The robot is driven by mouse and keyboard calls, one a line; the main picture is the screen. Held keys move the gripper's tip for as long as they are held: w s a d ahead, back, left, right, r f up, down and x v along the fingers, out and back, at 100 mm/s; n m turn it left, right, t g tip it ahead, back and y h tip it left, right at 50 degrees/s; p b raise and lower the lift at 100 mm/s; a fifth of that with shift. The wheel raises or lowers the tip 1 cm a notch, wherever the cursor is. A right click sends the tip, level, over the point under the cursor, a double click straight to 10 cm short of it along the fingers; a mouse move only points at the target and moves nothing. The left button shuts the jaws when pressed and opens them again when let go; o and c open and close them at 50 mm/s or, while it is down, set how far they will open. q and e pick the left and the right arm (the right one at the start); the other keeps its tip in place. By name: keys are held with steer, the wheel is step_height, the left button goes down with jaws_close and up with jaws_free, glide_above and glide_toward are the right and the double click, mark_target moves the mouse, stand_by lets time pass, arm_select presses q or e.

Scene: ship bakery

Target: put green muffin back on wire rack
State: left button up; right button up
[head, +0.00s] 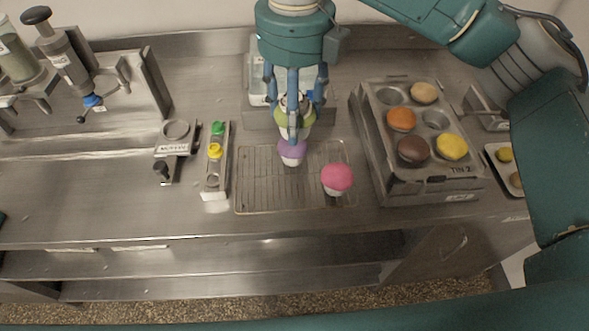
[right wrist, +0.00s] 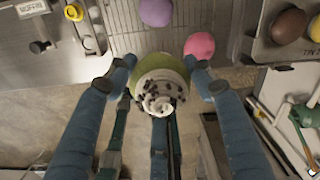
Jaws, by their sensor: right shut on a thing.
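The green muffin (head: 283,118) is held by my right gripper (head: 295,108) above the back part of the wire rack. In the right wrist view the green muffin (right wrist: 160,88) sits between the blue fingers, with white swirled cream and dark chips facing the camera. My right gripper (right wrist: 162,66) is shut on it. The wire rack (head: 260,195) lies flat on the steel counter and also shows in the right wrist view (right wrist: 125,40). A purple muffin (head: 292,152) stands on its back middle and a pink muffin (head: 337,178) at its front right. My left gripper is not in view.
The muffin tin marked TIN 2 (head: 415,172) stands right of the rack with several coloured muffins. A small holder with green and yellow caps (head: 215,190) stands left. A pale container (head: 257,75) is behind the gripper. The rack's left and front-left parts are bare.

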step_height(320, 180, down, 13)
steer(key=p, duration=0.3)
steer(key=shift+f, duration=0.1)
step_height(320, 180, down, 3)
steer(key=shift+f+p, duration=0.15)
steer(key=shift+p, duration=0.55)
steer(key=shift+f, duration=0.35)
steer(key=shift+f, duration=0.1)
steer(key=shift+f, duration=0.15)
steer(key=o, duration=0.8)
steer(key=shift+o, duration=0.2)
